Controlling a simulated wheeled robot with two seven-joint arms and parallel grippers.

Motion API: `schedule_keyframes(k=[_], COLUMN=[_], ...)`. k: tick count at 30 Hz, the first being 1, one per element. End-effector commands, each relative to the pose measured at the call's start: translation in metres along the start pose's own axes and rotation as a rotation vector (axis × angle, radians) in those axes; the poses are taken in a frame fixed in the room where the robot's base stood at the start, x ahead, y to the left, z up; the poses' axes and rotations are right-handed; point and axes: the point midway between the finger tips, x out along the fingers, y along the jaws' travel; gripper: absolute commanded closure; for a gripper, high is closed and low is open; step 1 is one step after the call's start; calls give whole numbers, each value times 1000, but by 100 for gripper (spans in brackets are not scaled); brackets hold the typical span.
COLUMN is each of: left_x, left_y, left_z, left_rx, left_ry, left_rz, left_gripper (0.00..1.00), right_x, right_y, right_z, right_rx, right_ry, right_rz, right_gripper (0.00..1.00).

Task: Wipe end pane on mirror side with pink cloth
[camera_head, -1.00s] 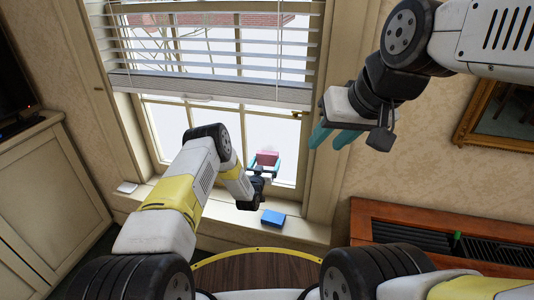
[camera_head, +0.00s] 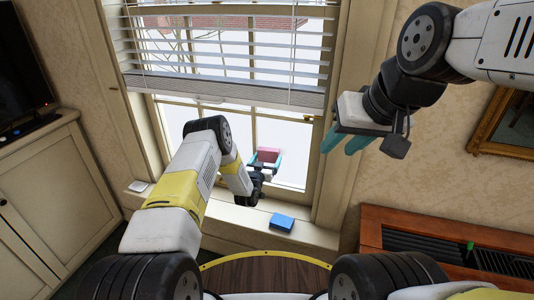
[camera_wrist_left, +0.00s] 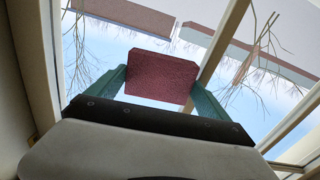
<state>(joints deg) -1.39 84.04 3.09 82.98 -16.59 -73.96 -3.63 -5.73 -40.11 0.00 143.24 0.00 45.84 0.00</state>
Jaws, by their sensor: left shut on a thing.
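My left gripper (camera_head: 262,166) is shut on the pink cloth (camera_head: 269,154), a folded block-like pad. The left wrist view shows the cloth (camera_wrist_left: 161,78) between the two teal fingers. It is in front of the lower right part of the window, over the end pane (camera_head: 291,150) nearest the mirror. I cannot tell whether the cloth touches the glass. The mirror (camera_head: 512,124), in a gilt frame, hangs on the wall at the right edge. My right gripper (camera_head: 347,141) is raised right of the window, its teal fingers apart and empty.
A blue block (camera_head: 282,222) lies on the window sill (camera_head: 240,214), below the cloth. A white flat item (camera_head: 138,186) lies at the sill's left end. The blind (camera_head: 225,88) covers the upper window. A wooden radiator cover (camera_head: 400,215) stands right, a cabinet (camera_head: 50,185) left.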

Motion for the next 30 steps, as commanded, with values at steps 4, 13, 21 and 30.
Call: schedule_keyframes(k=[4, 13, 21, 30], left_x=[0, 1, 2, 2], left_y=[3, 27, 41, 63], left_z=[-1, 2, 3, 5], left_rx=[0, -1, -1, -1], left_ry=[-1, -3, -3, -3], left_rz=[1, 3, 2, 4], left_gripper=[42, 42, 42, 42], right_x=[0, 0, 0, 0], right_y=[0, 0, 0, 0], right_z=[0, 0, 0, 0], right_rx=[0, 0, 0, 0], right_ry=[0, 0, 0, 0], right_rz=[0, 0, 0, 0], right_gripper=[64, 64, 64, 64])
